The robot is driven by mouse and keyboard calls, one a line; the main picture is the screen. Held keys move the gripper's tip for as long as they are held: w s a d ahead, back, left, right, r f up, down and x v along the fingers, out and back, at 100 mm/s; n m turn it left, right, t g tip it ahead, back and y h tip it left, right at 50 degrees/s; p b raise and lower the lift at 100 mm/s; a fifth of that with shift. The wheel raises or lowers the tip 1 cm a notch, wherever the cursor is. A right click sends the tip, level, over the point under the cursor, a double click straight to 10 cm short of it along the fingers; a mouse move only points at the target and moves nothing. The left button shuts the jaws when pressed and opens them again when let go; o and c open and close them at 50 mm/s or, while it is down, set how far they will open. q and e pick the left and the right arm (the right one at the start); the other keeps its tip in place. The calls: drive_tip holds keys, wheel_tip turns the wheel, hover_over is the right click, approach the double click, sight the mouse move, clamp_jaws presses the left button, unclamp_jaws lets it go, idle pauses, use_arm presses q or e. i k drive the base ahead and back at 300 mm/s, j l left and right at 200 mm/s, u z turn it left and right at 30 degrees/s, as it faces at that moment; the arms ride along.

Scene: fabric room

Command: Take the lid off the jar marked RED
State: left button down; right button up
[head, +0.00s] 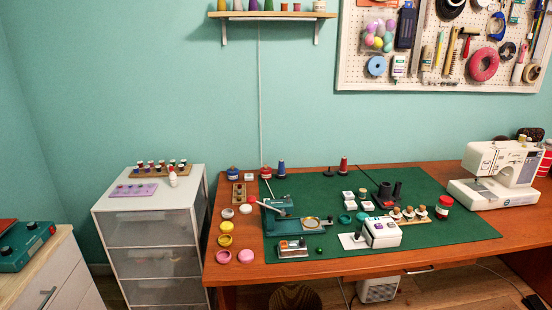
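Neither of my grippers shows in the head view. A red jar (444,207) with a pale label stands at the right part of the green cutting mat, near the sewing machine. A small red-topped pot (266,173) stands at the back left of the table, with a blue-topped pot (233,173) left of it. The lettering on all of them is too small to read, so I cannot tell which is marked RED. Several small round pots, among them a yellow one (226,226) and a pink one (246,256), stand along the table's left edge.
A white drawer unit (152,228) stands left. The mat's front right is clear.

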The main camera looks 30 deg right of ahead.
sight(443, 213)
drive_tip(key=z, duration=1.95)
drive_tip(key=i, duration=0.05)
